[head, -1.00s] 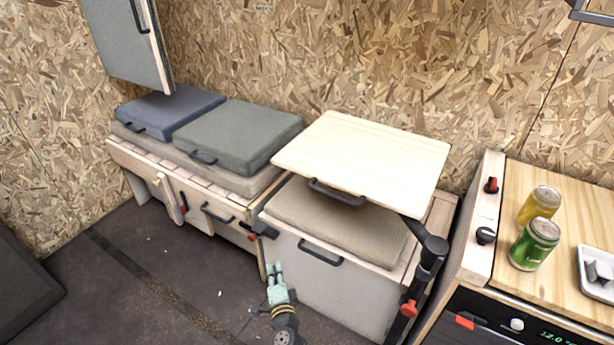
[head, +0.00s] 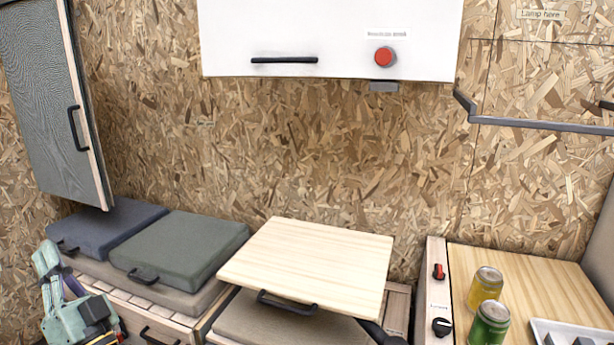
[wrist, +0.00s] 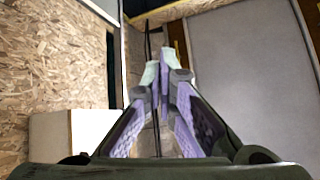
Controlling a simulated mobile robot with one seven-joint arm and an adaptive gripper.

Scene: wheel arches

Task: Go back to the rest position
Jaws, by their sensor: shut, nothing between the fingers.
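My gripper (head: 50,262) is at the lower left of the head view, raised in front of the bench with the cushions. Its fingers point up. In the wrist view the two fingers (wrist: 164,75) meet at their tips, and nothing is between them. The gripper is shut and empty. It appears apart from the cushions and the bench. The rest of my arm is mostly below the head view's lower edge.
A blue cushion (head: 112,224) and a green cushion (head: 182,246) lie on the bench. A wooden tabletop (head: 310,262) stands at centre. A grey cabinet door (head: 45,100) hangs at left. Yellow (head: 486,286) and green cans (head: 490,324) stand on the right counter.

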